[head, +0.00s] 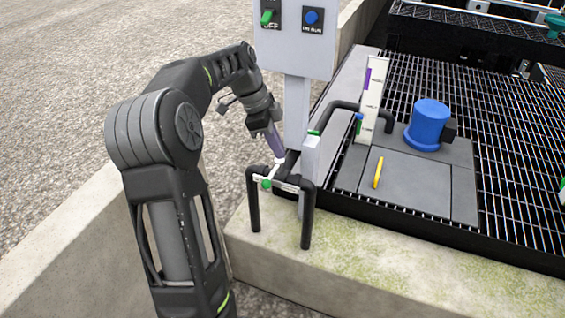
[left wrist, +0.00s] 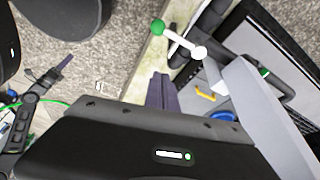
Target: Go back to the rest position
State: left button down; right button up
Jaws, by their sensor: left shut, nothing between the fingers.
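My left gripper (head: 279,158) is at the end of my left arm, in front of the grey control post. Its purple fingers are shut and empty; they also show in the left wrist view (left wrist: 162,92). Just below the fingertips in the head view is a white lever with a green knob (head: 266,184), by a black pipe frame. In the left wrist view the green knob (left wrist: 157,26) and lever lie beyond the fingertips; I cannot tell if they touch. What looks like my right gripper (left wrist: 66,61) shows small at the left of the wrist view; its jaws are unclear.
A control box (head: 294,45) with green and blue knobs stands on the post close behind the gripper. A blue cylinder (head: 428,124) and a yellow handle (head: 378,172) are on grey plates over black grating. A concrete curb (head: 390,275) runs in front. Gravel lies open at left.

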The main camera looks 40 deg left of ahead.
pick_arm(q)
jog(key=shift+v, duration=0.8)
jog(key=shift+w+a, duration=0.1)
jog(key=d+f+n+g+p, duration=0.1)
jog(key=d+f+n+p, duration=0.45)
jog(key=d+f, duration=1.85)
jog(key=s+d+f+n, duration=0.3)
jog(key=s+d+f, duration=0.1)
jog(key=s+d, duration=0.4)
jog(key=s+d+f+n+h+p, duration=0.1)
jog(key=s+d+f+n, duration=0.3)
jog(key=s+d, duration=0.3)
jog(key=s, duration=0.4)
jog(key=shift+d, duration=0.4)
jog(key=shift+s+n, duration=0.1)
jog(key=shift+n, duration=0.15)
